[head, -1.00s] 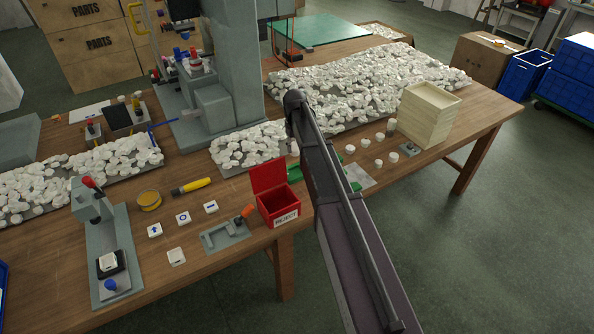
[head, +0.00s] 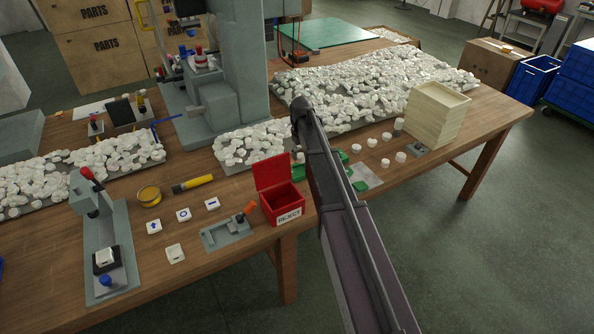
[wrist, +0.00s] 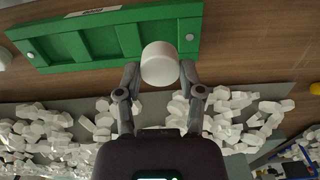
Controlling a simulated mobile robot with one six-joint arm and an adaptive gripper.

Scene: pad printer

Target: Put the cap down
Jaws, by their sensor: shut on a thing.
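In the wrist view a round white cap (wrist: 160,64) sits between the fingertips of my gripper (wrist: 161,75), which is shut on it. The cap is in front of the long side of a green tray (wrist: 85,46) with dividers. I cannot tell whether the cap touches anything below it. In the head view my dark arm hides the gripper and the held cap. Only small parts of the green tray (head: 301,173) show beside my arm.
Several loose white caps (head: 385,144) stand right of my arm, near a stack of cream trays (head: 436,117). A red reject box (head: 283,203) stands to the left. White parts heaped on grey mats (head: 370,85) cover the table behind. Bare wood shows in front of the tray stack.

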